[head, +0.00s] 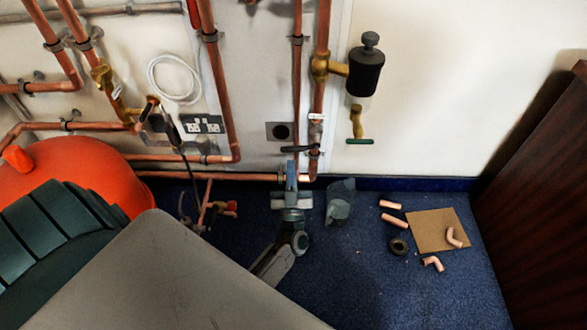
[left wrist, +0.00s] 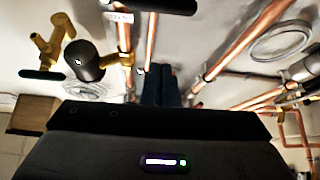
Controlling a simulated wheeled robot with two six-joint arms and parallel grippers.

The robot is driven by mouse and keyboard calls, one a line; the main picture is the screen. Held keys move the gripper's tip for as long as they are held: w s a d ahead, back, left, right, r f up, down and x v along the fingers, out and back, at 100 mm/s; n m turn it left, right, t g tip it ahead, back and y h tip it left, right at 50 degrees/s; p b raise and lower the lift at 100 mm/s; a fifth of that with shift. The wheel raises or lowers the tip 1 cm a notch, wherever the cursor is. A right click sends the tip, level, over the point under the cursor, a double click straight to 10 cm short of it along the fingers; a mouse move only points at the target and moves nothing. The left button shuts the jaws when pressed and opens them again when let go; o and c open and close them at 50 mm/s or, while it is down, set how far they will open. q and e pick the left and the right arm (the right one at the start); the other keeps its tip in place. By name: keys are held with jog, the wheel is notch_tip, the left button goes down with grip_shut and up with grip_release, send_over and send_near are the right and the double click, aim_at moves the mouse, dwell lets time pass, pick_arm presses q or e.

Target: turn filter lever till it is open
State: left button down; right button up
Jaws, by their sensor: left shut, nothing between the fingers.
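A black lever (head: 300,148) lies nearly level across the copper pipe, below a small white tag (head: 317,117) that I cannot read. The lever also shows at the top of the left wrist view (left wrist: 160,5). A dark filter bowl (head: 366,72) on a brass fitting stands to the right, with a brass outlet and a level green-handled lever (head: 359,141) below it. My left gripper (head: 291,170) is shut and empty, pointing up just below the black lever, apparently apart from it. Its closed fingers show in the left wrist view (left wrist: 160,85). My right gripper is not in view.
Copper pipes (head: 220,90) run along the wall beside the lever. A white cable coil (head: 173,80) hangs at left above a socket (head: 203,125). Pipe pieces and a brown board (head: 428,232) lie on the blue floor. A dark wooden panel (head: 535,190) stands at right.

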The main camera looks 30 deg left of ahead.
aim_at(300, 149)
pick_arm(q)
jog(key=w+a+b, duration=0.3)
jog(key=w, duration=0.2)
jog(key=shift+w+a+f, duration=0.2)
jog(key=shift+w+a, duration=0.1)
jog(key=shift+w, duration=0.1)
